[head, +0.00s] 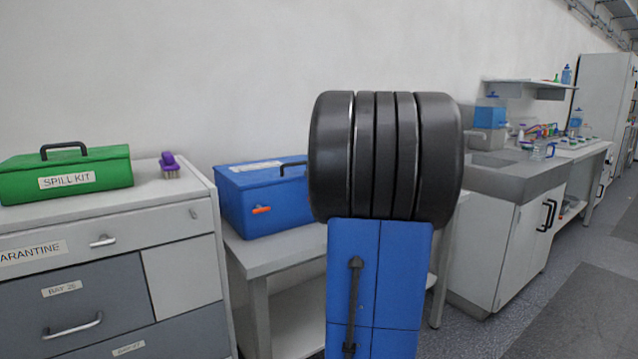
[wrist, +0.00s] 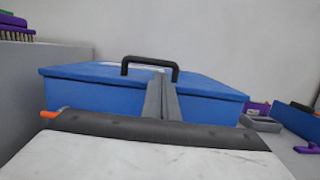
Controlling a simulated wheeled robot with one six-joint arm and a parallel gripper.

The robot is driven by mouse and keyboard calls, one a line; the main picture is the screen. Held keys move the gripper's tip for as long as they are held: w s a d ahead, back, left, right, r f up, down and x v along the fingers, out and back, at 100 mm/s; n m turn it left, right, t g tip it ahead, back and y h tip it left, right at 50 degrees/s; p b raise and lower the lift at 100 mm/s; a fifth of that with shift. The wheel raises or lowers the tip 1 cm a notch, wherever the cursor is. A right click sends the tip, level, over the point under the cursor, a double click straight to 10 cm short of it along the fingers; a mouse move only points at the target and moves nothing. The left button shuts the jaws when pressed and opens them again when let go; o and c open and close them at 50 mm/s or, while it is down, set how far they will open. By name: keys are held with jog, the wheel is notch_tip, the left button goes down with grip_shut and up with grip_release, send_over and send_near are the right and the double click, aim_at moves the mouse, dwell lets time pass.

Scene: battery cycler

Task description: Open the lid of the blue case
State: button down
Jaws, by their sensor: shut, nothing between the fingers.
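The blue case (head: 265,205) stands on a low grey table, left of centre in the head view. Its lid looks closed, with a pale label on top and a black handle partly hidden by my arm. An orange latch (head: 261,210) is on its front. In the wrist view the case (wrist: 95,93) spans the middle, with the black handle (wrist: 150,60) upright on the lid. The orange latch also shows at lower left (wrist: 48,114). My gripper (wrist: 161,84) is shut and empty, in front of the handle in the picture; contact cannot be told. It is hidden in the head view.
A drawer cabinet (head: 110,285) stands left of the table (head: 290,248), bearing a green spill kit (head: 70,175) and a purple brush (head: 169,164). A sink counter (head: 500,240) stands to the right. In the wrist view a grey box (wrist: 260,124) and purple items lie right of the case.

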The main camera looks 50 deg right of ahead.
jog(key=shift+x, duration=1.75)
